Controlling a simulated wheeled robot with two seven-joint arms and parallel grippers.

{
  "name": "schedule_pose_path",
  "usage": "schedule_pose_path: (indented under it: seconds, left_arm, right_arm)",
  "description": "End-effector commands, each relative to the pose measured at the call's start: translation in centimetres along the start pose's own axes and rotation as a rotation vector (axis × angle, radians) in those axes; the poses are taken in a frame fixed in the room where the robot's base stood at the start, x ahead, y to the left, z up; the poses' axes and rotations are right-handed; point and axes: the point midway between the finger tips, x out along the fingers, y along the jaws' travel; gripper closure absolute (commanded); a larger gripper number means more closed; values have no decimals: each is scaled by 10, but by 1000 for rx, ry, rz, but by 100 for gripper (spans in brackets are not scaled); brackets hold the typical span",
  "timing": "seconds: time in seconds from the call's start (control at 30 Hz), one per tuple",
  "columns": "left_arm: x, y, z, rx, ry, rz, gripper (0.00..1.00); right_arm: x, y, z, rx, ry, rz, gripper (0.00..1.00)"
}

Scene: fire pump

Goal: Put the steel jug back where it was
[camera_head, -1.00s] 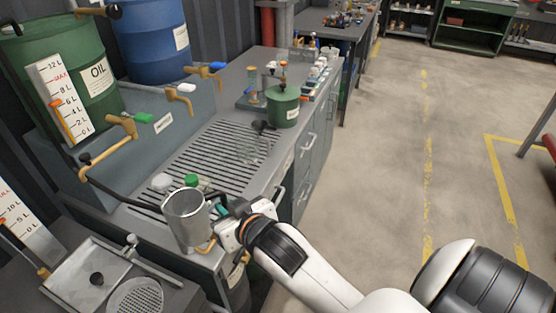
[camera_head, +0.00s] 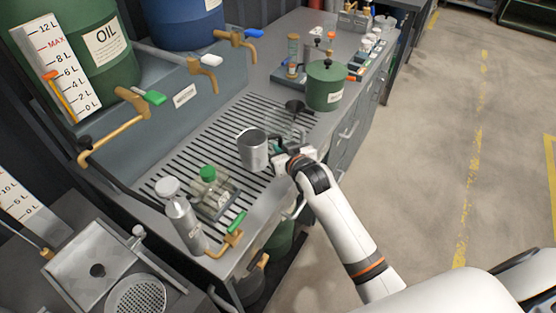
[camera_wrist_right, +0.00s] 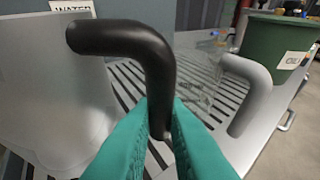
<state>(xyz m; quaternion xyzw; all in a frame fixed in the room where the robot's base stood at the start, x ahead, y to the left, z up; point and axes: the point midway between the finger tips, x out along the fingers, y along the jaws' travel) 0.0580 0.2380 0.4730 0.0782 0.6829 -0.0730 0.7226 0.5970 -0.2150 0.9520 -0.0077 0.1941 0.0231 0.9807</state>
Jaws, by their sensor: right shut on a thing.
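The steel jug (camera_head: 253,152) is upright over the right part of the slatted drip grate (camera_head: 222,140) in the head view. I cannot tell whether its base touches the grate. My right gripper (camera_head: 284,153) is at the jug's right side. In the right wrist view its teal fingers (camera_wrist_right: 160,145) are shut on the jug's black handle (camera_wrist_right: 150,60), and the pale jug body (camera_wrist_right: 50,95) fills the left side. My left gripper is not in view.
A clear vessel (camera_head: 292,124) and a black funnel (camera_head: 295,106) stand just behind the jug, near a green can (camera_head: 327,88). A grey metal bottle (camera_head: 183,218) and a green-capped bottle (camera_head: 209,183) stand nearer. Brass taps (camera_head: 120,120) overhang the grate's left side.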

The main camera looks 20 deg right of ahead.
Motion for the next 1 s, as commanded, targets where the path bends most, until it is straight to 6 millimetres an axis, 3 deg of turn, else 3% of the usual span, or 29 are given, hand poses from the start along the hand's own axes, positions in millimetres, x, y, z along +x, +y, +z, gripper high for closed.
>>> schedule_pose_path:
  seconds: [0.13, 0.33, 0.7, 0.73, 0.87, 1.0]
  left_arm:
    - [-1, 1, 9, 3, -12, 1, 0]
    - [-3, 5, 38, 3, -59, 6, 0]
    - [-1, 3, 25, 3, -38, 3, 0]
    - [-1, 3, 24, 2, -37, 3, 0]
    - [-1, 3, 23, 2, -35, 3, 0]
    - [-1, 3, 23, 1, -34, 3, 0]
  right_arm:
    - [5, 0, -14, 2, 1, 1, 100]
    - [15, 1, -37, 2, 0, 1, 100]
    - [17, 1, -41, 1, -2, 1, 100]
    - [17, 1, -42, 1, -1, 0, 86]
    - [16, 1, -41, 1, -1, 0, 65]
    - [16, 1, -41, 1, -1, 0, 65]
